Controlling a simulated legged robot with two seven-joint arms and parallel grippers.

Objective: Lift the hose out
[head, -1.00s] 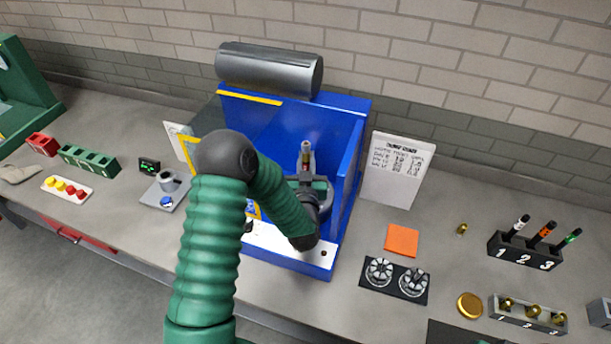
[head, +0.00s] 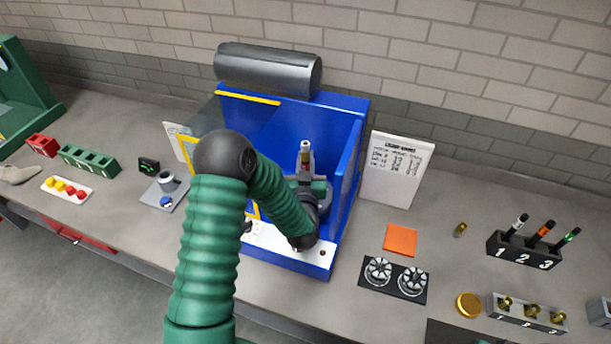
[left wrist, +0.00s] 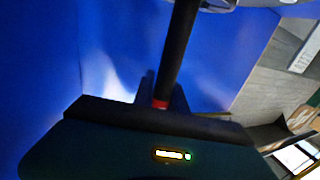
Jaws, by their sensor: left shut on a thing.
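My left arm reaches into an open blue housing (head: 340,125). The left gripper (head: 308,186), partly hidden by its own wrist, is low inside it near the right wall. A slim upright piece with a grey tip and a red-and-yellow band (head: 305,155) stands just above the gripper; I take it for the hose end. In the left wrist view a black hose (left wrist: 181,45) with a red band runs down between the dark fingers of the left gripper (left wrist: 160,98), which is shut on it. Its lower end is hidden. My right gripper is not in view.
A grey cylinder (head: 268,69) lies across the housing's back top. A white placard (head: 397,170) stands right of the housing. An orange square (head: 400,239) and a black plate with two round fittings (head: 395,279) lie nearby. A small stand (head: 165,190) is to the left.

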